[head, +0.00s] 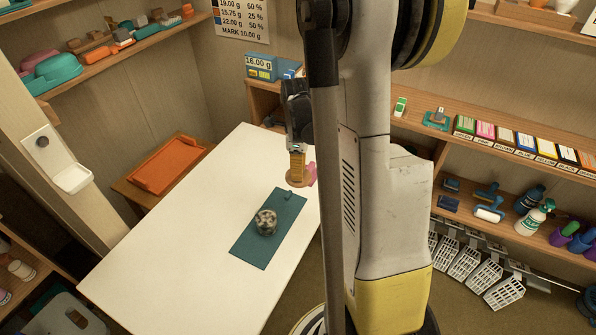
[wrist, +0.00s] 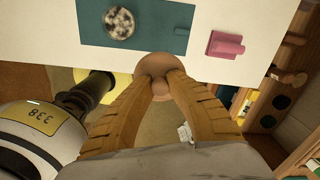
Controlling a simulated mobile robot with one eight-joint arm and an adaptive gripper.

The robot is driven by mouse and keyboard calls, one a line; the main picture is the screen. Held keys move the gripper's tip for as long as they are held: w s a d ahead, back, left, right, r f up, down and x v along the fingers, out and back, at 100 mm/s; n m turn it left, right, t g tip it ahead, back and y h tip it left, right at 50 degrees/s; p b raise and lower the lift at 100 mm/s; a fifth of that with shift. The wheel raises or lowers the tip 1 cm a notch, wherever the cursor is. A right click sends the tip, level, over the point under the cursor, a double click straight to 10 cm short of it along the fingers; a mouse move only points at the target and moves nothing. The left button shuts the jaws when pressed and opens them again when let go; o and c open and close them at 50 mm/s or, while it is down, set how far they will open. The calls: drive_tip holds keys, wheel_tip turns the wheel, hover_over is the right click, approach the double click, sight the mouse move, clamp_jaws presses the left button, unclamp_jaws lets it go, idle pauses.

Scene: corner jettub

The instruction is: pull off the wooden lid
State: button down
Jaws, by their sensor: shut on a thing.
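My gripper (head: 297,160) is shut on the wooden lid (head: 297,182), a round brown disc with a knob. In the wrist view the two finger tips (wrist: 158,82) close on the knob, and the lid (wrist: 182,62) hangs over the table's edge, apart from the jar. The jar (head: 266,222) is glass and stands upright on the teal mat. In the wrist view the jar (wrist: 119,22) shows a round top with speckled pale and dark contents and no lid on it.
The teal mat (head: 252,246) lies on the white table (head: 170,250), whose left part is bare. A pink object (wrist: 225,44) sits near the mat. A blue scale (head: 272,68) stands behind the table. An orange tray (head: 165,165) is at the left. Stocked shelves line the right.

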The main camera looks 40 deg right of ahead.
drive_tip(key=shift+r, duration=0.15)
drive_tip(key=shift+r+p, duration=1.75)
drive_tip(key=shift+r, duration=0.65)
